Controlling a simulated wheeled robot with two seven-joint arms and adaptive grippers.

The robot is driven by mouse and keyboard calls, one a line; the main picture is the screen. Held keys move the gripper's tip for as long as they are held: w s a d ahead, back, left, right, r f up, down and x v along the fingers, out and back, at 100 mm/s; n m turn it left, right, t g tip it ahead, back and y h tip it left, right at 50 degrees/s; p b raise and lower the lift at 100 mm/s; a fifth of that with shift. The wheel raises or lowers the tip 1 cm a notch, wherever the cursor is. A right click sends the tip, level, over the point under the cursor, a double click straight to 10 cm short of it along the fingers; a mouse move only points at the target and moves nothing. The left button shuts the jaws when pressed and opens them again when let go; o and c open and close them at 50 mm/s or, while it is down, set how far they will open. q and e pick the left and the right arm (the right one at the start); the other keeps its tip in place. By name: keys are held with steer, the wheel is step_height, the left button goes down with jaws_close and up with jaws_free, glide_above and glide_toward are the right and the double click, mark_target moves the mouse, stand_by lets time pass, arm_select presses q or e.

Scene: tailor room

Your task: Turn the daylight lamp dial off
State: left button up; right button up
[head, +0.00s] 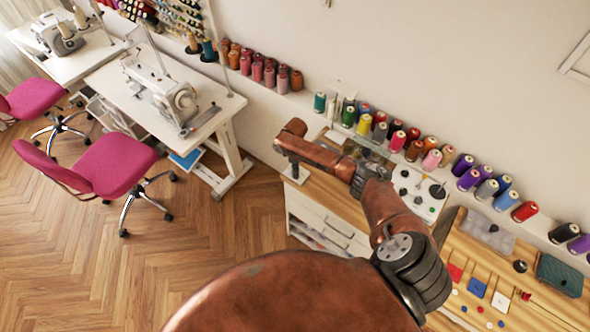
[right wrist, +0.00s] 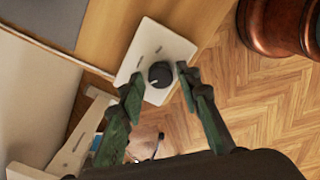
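The dial (right wrist: 159,74) is a round black knob on a white plate (right wrist: 172,45) in the right wrist view. Small dark marks are on the plate; I cannot read them or tell the dial's setting surely. My right gripper (right wrist: 160,76) is open, its dark green fingers on either side of the knob with a gap showing at each. In the head view my right gripper (head: 293,166) points down at the near left corner of the wooden worktop, where the white plate (head: 290,179) partly shows. The knob is hidden there. My left gripper is not in view.
The worktop (head: 335,195) stands on white drawers (head: 330,235). Thread spools (head: 378,133) line the wall shelf behind. Another table (head: 470,250) with sewing items is at right. Sewing machines (head: 165,85) and a pink chair (head: 115,165) are at left. Wooden floor (head: 190,240) is open between.

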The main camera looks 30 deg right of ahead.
steer(key=shift+o, duration=0.7)
steer(key=shift+r, duration=0.15)
step_height(320, 180, up, 12)
steer(key=shift+f, duration=0.2)
